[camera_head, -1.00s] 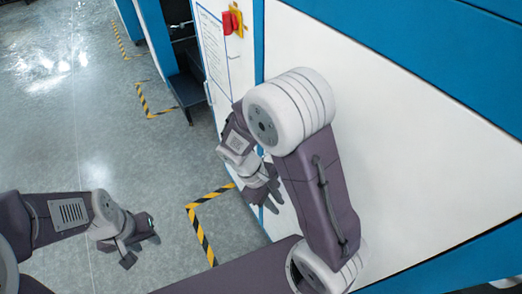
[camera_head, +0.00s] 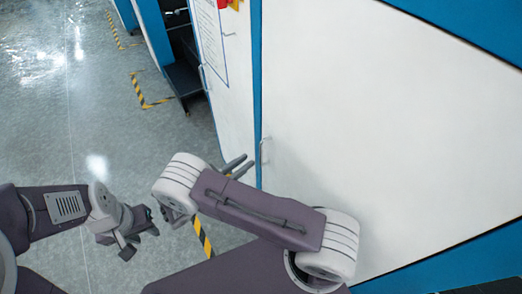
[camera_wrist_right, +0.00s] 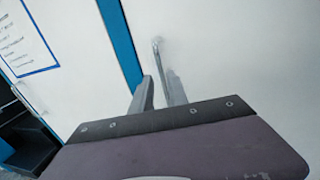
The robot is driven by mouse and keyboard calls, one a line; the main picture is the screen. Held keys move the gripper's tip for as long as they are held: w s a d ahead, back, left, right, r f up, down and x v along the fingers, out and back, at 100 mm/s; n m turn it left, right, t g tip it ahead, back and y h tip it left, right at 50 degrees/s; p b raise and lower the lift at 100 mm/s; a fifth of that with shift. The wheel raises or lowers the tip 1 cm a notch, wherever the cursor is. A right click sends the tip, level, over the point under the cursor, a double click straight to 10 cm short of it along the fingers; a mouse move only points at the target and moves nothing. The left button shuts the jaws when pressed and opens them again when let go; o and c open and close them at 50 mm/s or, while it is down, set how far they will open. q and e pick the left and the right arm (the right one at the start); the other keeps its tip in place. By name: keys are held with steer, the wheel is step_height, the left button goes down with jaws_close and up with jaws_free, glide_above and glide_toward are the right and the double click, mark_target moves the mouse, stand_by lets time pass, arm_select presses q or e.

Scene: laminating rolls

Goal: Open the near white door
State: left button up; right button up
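The near white door (camera_head: 380,130) is a large white panel in a blue frame. It appears closed. Its slim grey handle (camera_head: 264,150) is on its left side, beside the blue post. My right gripper (camera_head: 243,165) is open, its two fingers just left of the handle in the head view. In the right wrist view the handle (camera_wrist_right: 160,52) stands just beyond the open fingers of the right gripper (camera_wrist_right: 158,92). Contact cannot be told. My left gripper (camera_head: 140,236) is open and empty over the floor, away from the door.
Another white door (camera_head: 228,75) with a posted sheet and its own handle is left of the blue post (camera_head: 257,80). A dark step-like unit (camera_head: 183,78) stands farther back. Grey floor (camera_head: 60,120) with yellow-black tape is open at left.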

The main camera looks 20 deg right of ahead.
steer(key=p, duration=0.2)
glide_above(261, 165)
steer(key=shift+w+d, duration=0.15)
steer(key=shift+w, duration=0.15)
jaws_close()
stand_by(1.1)
